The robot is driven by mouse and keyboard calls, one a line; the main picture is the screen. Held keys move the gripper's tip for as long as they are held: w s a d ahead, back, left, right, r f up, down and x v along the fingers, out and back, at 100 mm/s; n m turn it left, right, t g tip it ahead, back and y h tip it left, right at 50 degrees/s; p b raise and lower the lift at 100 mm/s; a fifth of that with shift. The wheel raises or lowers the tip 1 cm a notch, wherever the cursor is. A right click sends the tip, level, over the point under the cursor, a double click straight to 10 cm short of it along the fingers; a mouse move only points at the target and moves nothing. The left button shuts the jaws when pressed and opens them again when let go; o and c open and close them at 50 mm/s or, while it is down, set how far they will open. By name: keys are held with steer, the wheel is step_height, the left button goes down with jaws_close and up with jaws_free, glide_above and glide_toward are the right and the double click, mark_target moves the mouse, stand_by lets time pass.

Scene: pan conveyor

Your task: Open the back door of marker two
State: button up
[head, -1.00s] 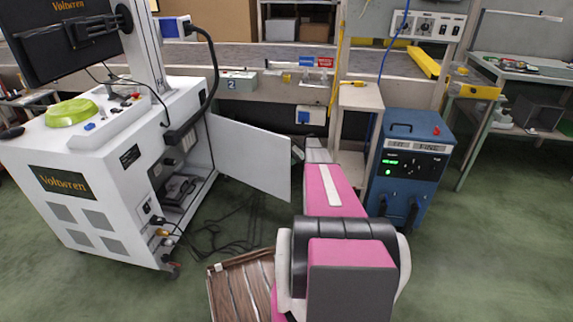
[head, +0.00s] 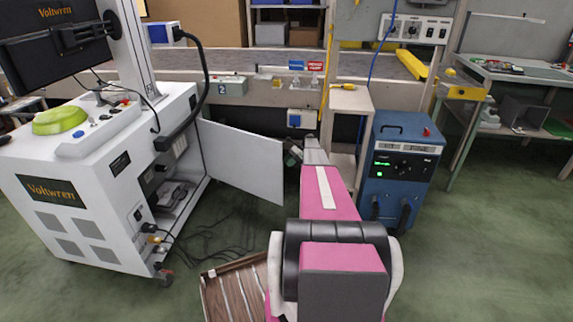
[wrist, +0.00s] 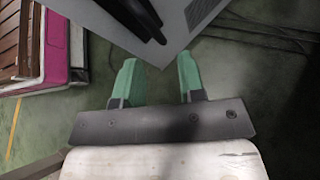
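The marker is a white cabinet (head: 95,190) lettered Voltwren, at the left of the head view. Its back door, a plain white panel (head: 240,160), stands swung out from the cabinet's right side, so part of the interior shows. My gripper (head: 293,152) is at the door's free edge, near its upper corner; contact cannot be told in the head view. In the wrist view, my gripper's green fingers (wrist: 157,75) are apart with nothing held between them. A grey panel, apparently the door (wrist: 172,35), with a vent and dark bars, has its corner just beyond the fingertips.
A blue unit (head: 402,165) stands on the floor right of my arm. A grey box (head: 230,86) at the bench edge is behind the door. Cables (head: 215,235) lie below the door. A brown slatted piece (head: 235,290) is at the bottom.

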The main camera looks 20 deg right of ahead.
steer(key=shift+w+d, duration=0.2)
steer(key=shift+d, duration=0.45)
